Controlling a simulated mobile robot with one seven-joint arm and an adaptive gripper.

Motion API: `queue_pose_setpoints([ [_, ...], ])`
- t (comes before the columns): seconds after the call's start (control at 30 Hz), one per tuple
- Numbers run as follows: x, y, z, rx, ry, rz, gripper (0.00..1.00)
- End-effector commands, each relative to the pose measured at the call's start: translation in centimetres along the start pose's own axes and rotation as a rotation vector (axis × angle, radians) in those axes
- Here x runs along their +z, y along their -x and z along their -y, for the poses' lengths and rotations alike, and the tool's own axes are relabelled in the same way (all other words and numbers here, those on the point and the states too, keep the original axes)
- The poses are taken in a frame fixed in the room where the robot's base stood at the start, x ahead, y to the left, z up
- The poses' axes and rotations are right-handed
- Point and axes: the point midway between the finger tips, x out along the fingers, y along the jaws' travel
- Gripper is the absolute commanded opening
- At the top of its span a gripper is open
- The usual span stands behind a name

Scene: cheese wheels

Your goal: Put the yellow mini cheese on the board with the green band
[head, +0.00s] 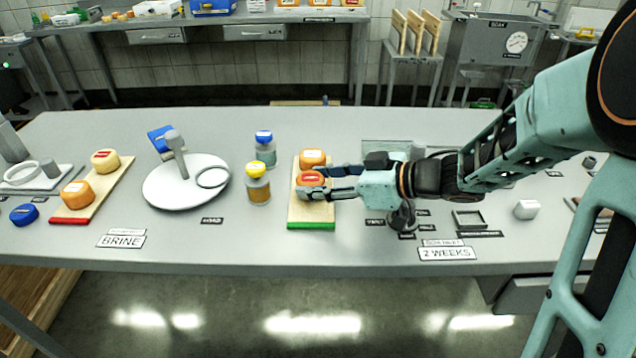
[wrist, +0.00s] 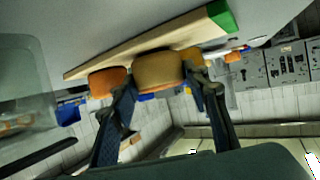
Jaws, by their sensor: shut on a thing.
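The board with the green band (head: 312,225) lies on the table in the middle of the head view; its green end also shows in the wrist view (wrist: 222,15). My gripper (head: 312,184) is over it, shut on an orange-yellow mini cheese with a red label (head: 309,178). This cheese looks tan between the fingers in the wrist view (wrist: 158,70). It is at the board's surface; I cannot tell whether it touches. Another orange cheese (head: 312,157) is on the board just behind it. My fingers partly hide the held cheese.
A red-banded board (head: 68,220) at left bears a pale yellow cheese (head: 105,160) and an orange one (head: 77,193). A yellow-capped jar (head: 258,186) and a blue-capped jar (head: 265,150) stand left of the green-banded board. A white round plate (head: 185,199) is farther left.

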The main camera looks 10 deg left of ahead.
Motion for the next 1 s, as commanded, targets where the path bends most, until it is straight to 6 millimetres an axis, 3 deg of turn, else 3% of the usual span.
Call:
queue_pose_setpoints([
  [0.17, 0.3, -0.1, 0.0, 0.0, -0.001, -0.001, 0.16],
  [0.2, 0.3, -0.1, 0.0, 0.0, -0.001, 0.0, 0.45],
  [0.33, 0.3, -0.1, 0.0, 0.0, 0.0, 0.0, 0.59],
  [0.7, -0.1, 0.1, 0.0, 0.001, 0.002, -0.001, 0.6],
  [0.87, -0.4, 2.6, -0.1, 0.005, 0.0, 0.0, 0.6],
  [1.0, -0.4, 5.8, -0.2, 0.006, -0.002, 0.0, 0.6],
])
